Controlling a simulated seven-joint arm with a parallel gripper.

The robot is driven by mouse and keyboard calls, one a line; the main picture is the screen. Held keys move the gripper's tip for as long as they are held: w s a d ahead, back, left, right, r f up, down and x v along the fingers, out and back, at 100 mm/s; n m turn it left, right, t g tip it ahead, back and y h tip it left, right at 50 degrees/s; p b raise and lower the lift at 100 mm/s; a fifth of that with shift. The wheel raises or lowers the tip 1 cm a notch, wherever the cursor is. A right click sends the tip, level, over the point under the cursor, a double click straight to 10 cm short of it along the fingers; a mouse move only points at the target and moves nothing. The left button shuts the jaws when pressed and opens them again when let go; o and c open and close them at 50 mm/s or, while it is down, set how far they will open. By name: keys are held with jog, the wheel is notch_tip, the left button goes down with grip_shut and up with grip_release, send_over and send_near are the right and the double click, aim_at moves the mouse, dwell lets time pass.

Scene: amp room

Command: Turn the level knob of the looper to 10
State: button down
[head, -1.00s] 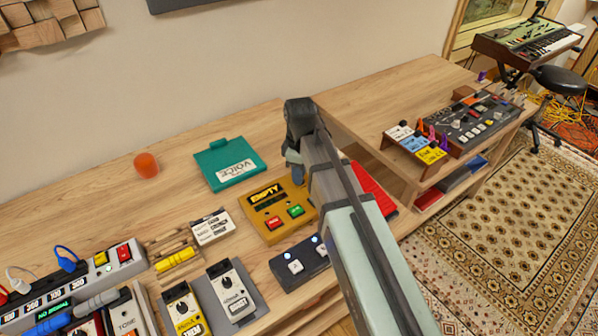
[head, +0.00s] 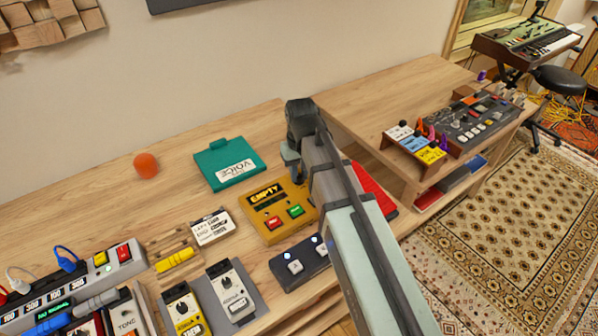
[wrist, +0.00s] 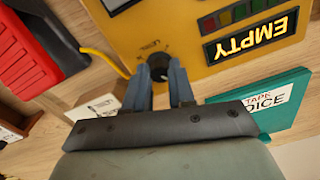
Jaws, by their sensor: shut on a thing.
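The looper is the yellow box (head: 262,207) with a lit display reading EMPTY, a red button and a green button. It also shows upside down in the wrist view (wrist: 205,20). Its black level knob (wrist: 158,62) sits on the yellow face, with small print beside it. My gripper (wrist: 163,74) has its two blue-grey fingers on either side of the knob, shut on it. The knob's pointer and setting cannot be read.
A teal box (head: 228,170) labelled VOICE stands just behind the looper. A dark pedal (head: 300,263) is in front, a red thing (head: 375,190) to the right. A white card (head: 212,226) and more pedals lie left. A raised shelf stands right.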

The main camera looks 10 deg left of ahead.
jog(key=m, duration=0.4)
jog(key=shift+m, duration=0.3)
jog(key=m, duration=0.4)
jog(key=shift+m, duration=0.3)
jog(key=m, duration=0.4)
jog(key=shift+m, duration=0.3)
jog(key=m, duration=0.3)
jog(key=shift+m, duration=0.3)
jog(key=m, duration=1.3)
jog(key=shift+m, duration=2)
